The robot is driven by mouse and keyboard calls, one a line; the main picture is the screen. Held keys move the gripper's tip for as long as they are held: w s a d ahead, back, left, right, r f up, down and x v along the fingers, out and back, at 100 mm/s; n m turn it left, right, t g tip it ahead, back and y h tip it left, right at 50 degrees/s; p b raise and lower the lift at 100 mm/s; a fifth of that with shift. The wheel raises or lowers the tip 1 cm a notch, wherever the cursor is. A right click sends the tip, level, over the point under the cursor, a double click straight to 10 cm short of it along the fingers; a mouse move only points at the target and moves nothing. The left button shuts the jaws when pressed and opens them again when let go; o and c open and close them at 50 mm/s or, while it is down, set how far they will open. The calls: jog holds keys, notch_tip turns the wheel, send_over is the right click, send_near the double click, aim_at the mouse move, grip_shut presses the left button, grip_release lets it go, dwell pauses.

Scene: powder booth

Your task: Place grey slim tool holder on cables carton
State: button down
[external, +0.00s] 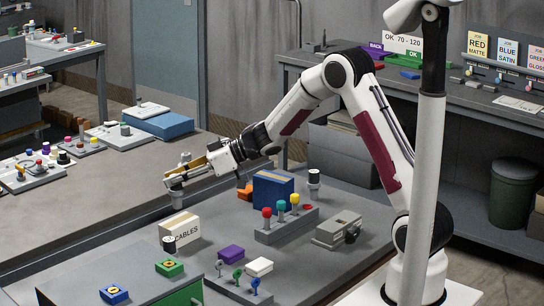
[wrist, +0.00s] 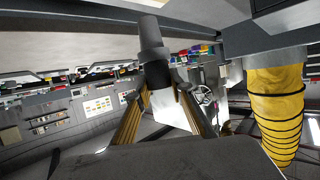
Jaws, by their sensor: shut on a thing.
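The grey slim tool holder (wrist: 153,65) is between the fingertips of my gripper (wrist: 158,82) in the wrist view. In the external view my gripper (external: 182,177) is shut on it and holds it in the air, over the left part of the grey table. The cables carton (external: 181,229), a cream box with a brown top strip and the word CABLES, stands on the table below and apart from my gripper. The holder's gripped middle is partly hidden by the fingers.
A dark-and-white cylinder (external: 169,244) stands in front of the carton. A blue box (external: 273,190), a grey rack with coloured knobs (external: 286,225), a purple block (external: 231,253) and a grey device (external: 338,230) stand to the right. Bare table lies between the carton and the rack.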

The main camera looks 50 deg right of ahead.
aim_at(182, 187)
dwell(0.3)
jog(key=shift+f, duration=1.8)
jog(key=shift+f, duration=0.15)
jog(key=c, duration=1.8)
grip_release()
jog(key=shift+v, duration=6.05)
